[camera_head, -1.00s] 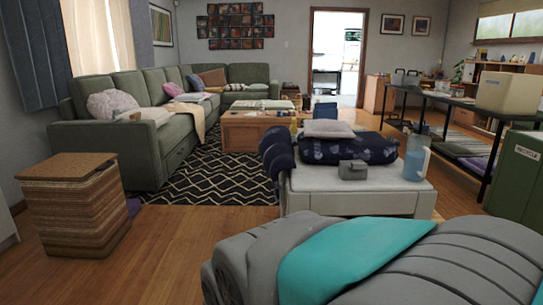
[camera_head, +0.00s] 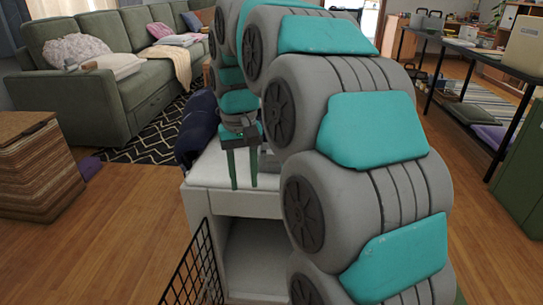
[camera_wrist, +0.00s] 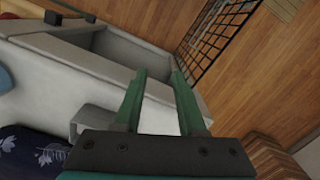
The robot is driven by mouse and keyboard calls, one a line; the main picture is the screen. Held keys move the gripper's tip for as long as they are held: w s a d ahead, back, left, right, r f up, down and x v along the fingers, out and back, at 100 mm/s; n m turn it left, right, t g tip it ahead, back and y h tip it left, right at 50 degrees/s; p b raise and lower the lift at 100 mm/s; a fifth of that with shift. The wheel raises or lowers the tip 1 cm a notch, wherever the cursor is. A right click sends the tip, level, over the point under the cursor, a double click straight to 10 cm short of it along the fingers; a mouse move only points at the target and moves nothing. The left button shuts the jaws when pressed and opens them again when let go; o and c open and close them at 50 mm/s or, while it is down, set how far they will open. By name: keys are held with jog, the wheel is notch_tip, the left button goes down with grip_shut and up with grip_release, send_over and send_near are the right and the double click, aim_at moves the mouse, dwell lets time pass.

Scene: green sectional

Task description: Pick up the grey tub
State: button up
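The grey tub (camera_wrist: 88,121) is a small grey box on the white bench-like unit (camera_wrist: 58,92). In the wrist view it lies left of my fingers, partly hidden behind the gripper's dark base. In the head view my arm hides most or all of it. My gripper (camera_head: 243,186) points down over the white unit (camera_head: 208,176), its two green fingers apart with nothing between them. The fingers also show in the wrist view (camera_wrist: 159,75), beside the tub and not around it.
A black wire grid (camera_head: 195,270) stands at the unit's front, beside an open compartment (camera_head: 255,255). A brown woven box (camera_head: 38,170) stands left. Wooden floor between them is clear.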

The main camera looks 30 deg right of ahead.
notch_tip(320, 180, up, 2)
jog(key=r+m, duration=0.1)
jog(key=m, duration=0.1)
send_over(259, 152)
jog(key=s+a, duration=0.4)
jog(key=a, duration=0.1)
jog(key=shift+m+t, duration=0.4)
jog(key=shift+m, duration=0.4)
jog(key=shift+w+d+f, duration=0.4)
jog(key=shift+w+d, duration=0.45)
jog(key=shift+d, duration=0.2)
jog(key=shift+w+d+f, duration=0.45)
jog(key=shift+w+d, duration=0.4)
jog(key=shift+d, duration=0.15)
jog(key=shift+w+d+f, duration=0.4)
jog(key=shift+w+d, duration=0.45)
jog(key=shift+d, duration=0.2)
jog(key=shift+a+f, duration=0.25)
jog(key=shift+f, duration=2.3)
grip_shut()
